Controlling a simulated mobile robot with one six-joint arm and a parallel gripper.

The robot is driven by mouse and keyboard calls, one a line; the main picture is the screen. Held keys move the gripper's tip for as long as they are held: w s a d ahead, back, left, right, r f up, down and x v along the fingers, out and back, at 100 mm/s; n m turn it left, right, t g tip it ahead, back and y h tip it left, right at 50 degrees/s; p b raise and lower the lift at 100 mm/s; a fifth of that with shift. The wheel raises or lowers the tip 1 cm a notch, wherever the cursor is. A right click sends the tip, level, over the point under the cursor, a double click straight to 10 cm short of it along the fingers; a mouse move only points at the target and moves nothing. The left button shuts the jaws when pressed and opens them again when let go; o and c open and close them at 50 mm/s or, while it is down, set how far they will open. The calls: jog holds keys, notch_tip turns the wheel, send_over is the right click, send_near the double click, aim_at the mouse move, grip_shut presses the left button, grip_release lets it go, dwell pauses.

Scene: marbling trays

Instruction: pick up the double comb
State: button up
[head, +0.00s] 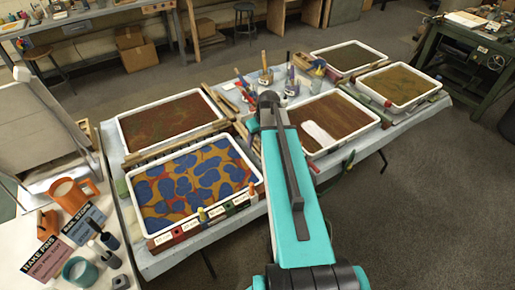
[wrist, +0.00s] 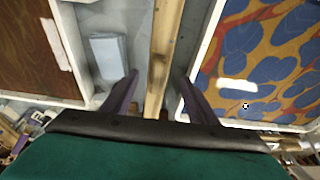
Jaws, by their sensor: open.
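My gripper (wrist: 157,88) shows in the wrist view with its two purple fingers apart and nothing shut between them. A long pale wooden bar (wrist: 163,50) runs between the fingers, over the gap between a brown tray (wrist: 85,60) and a blue-and-orange tray (wrist: 203,62). It may be the double comb, but I cannot make out teeth. The bar's near end is hidden by my gripper. In the head view my arm hides the gripper, and wooden strips (head: 178,146) lie between the left brown tray and the blue-and-orange tray.
The left brown tray (head: 119,133), the blue-and-orange tray (head: 131,196) and the right brown tray (head: 377,117) crowd the table. Two more trays stand at the back right. Jars and brushes (head: 265,77) stand mid-table. Small labelled blocks (head: 215,213) line the front edge.

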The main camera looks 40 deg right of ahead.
aim_at(258, 142)
jog(key=shift+p+x, duration=0.95)
jog(key=shift+x, duration=0.35)
jog(key=shift+p+x, duration=0.3)
jog(key=shift+x, duration=0.95)
jog(key=shift+d, duration=0.1)
jog(key=c, duration=1)
